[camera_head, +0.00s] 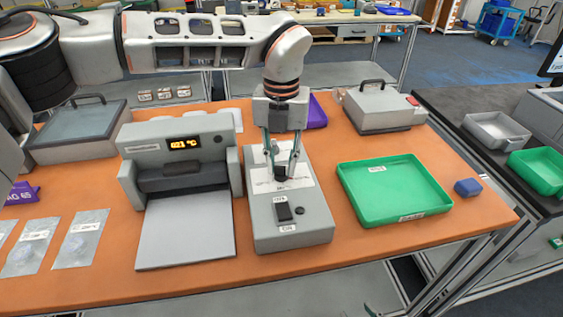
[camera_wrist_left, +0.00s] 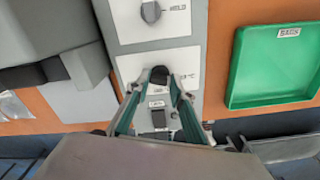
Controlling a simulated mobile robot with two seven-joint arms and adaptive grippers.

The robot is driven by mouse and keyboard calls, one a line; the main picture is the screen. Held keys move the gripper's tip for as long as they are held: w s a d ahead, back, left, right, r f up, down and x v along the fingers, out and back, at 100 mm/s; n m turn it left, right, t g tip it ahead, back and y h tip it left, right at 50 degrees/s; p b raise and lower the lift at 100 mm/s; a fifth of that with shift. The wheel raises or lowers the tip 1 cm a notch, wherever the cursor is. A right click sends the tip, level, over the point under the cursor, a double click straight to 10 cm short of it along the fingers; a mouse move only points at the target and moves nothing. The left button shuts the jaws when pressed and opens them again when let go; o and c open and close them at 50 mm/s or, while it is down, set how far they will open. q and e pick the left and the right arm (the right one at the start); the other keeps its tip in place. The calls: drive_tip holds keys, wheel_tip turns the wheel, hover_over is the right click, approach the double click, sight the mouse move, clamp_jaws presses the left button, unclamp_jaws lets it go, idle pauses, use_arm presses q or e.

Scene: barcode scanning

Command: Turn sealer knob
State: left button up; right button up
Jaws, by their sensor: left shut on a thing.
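The grey control box (camera_head: 262,232) stands on the orange table, right of the sealer (camera_head: 180,150) with its lit orange display. My left gripper (camera_head: 280,168) points down over the box, its fingers shut on a black knob (camera_wrist_left: 160,74) on a white label plate with a °C marking. The fingers partly hide the knob in the head view. A second knob (camera_wrist_left: 151,11), marked HOLD, sits farther back on the box in the left wrist view. A black rocker switch (camera_head: 284,212) is on the front of the box. My right gripper is not in view.
Clear pouches (camera_head: 80,238) lie at left. A grey lidded device (camera_head: 384,105) stands behind the tray.

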sight(282, 167)
use_arm(q)
drive_tip(key=shift+r, duration=0.15)
drive_tip(key=o, duration=1.1)
wheel_tip(282, 167, up, 12)
idle(0.4)
